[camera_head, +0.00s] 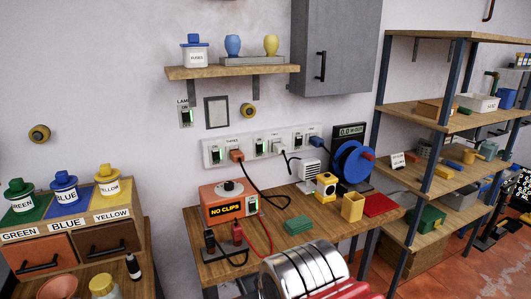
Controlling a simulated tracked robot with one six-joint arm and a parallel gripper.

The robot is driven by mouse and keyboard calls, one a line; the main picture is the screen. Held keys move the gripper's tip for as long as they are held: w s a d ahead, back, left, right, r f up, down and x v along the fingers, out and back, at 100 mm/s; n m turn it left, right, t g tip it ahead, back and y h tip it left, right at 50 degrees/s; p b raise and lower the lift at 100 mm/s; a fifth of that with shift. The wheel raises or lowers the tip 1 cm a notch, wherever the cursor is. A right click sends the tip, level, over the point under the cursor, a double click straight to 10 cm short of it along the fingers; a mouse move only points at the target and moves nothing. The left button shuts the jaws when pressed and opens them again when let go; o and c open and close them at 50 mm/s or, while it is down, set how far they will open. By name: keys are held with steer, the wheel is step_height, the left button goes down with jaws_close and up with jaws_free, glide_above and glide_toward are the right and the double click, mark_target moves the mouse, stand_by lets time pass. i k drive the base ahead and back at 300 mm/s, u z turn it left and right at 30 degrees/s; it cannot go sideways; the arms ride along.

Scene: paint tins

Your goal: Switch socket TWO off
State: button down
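A white socket strip (247,141) runs along the wall above the bench. It has several sockets, and three rocker switches with green on them show: a left switch (215,155), a middle switch (259,146) and a right switch (298,139). An orange plug (236,155) sits beside the left switch, a white plug (281,151) beside the middle one and a blue plug (316,142) beside the right one. The socket labels are too small to read surely, so I cannot confirm which is TWO. A silver and red part of my arm shows at the bottom; my gripper's fingertips are not visible.
An orange "NO CLIPS" box (228,204), a yellow cup (352,207) and a blue reel (353,163) stand on the bench (320,232). A black cable (265,188) hangs below the strip. A shelf (233,72) and grey cabinet (335,45) are above.

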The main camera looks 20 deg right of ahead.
mark_target(259, 145)
steer(key=i, duration=0.9)
steer(key=u, duration=0.05)
